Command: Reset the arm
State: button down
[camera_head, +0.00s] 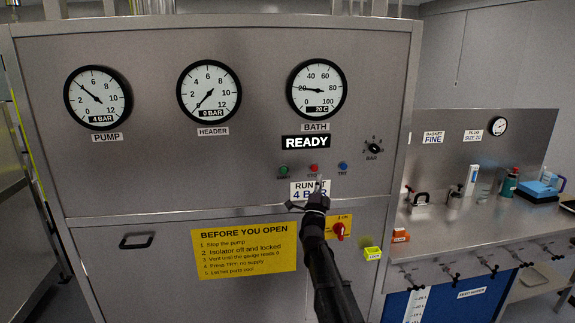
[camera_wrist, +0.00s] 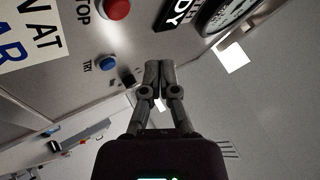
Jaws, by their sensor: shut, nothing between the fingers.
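My arm reaches up from the bottom of the head view in front of a steel panel (camera_head: 250,160). My gripper (camera_head: 319,183) is near the RUN AT 4 BAR label (camera_head: 302,190), just below the red button (camera_head: 314,168). In the wrist view the gripper (camera_wrist: 159,64) has its fingers together with nothing between them. The red STOP button (camera_wrist: 116,8) and the blue TRY button (camera_wrist: 106,63) show to the upper left of the fingers there. I cannot tell if the fingertips touch the panel.
A green button (camera_head: 283,170), the blue button (camera_head: 343,167) and a BAR knob (camera_head: 373,148) are close by. A red isolator handle (camera_head: 339,231) is right of my arm. The READY display (camera_head: 306,142) is lit under the bath gauge (camera_head: 317,88). A bench with bottles (camera_head: 510,183) stands right.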

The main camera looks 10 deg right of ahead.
jog(key=s+a+f+n+g+y, duration=0.25)
jog(key=f+n+g, duration=0.2)
jog(key=f, duration=0.25)
jog(key=s+a+f+n+g+y, duration=0.25)
jog(key=f+n+g+y, duration=0.2)
jog(key=f, duration=0.25)
jog(key=s+a+f+n+g+y, duration=0.2)
jog(key=s+f+n+g+y, duration=0.1)
jog(key=f+n, duration=0.3)
jog(key=s+f+n+g, duration=0.1)
jog(key=s+f+g, duration=0.2)
jog(key=s, duration=0.5)
jog(key=s+d+f+n+g, duration=0.1)
jog(key=s+f+g, duration=0.3)
jog(key=s, duration=0.5)
jog(key=s+f+n+g+h, duration=0.1)
jog(key=s+f+n+g, duration=0.1)
jog(key=s+g, duration=0.3)
jog(key=s+f, duration=0.1)
jog(key=s, duration=0.2)
jog(key=shift+s+d+f, duration=0.25)
jog(key=shift+s+d, duration=0.05)
jog(key=shift+d, duration=0.1)
jog(key=shift+d, duration=0.1)
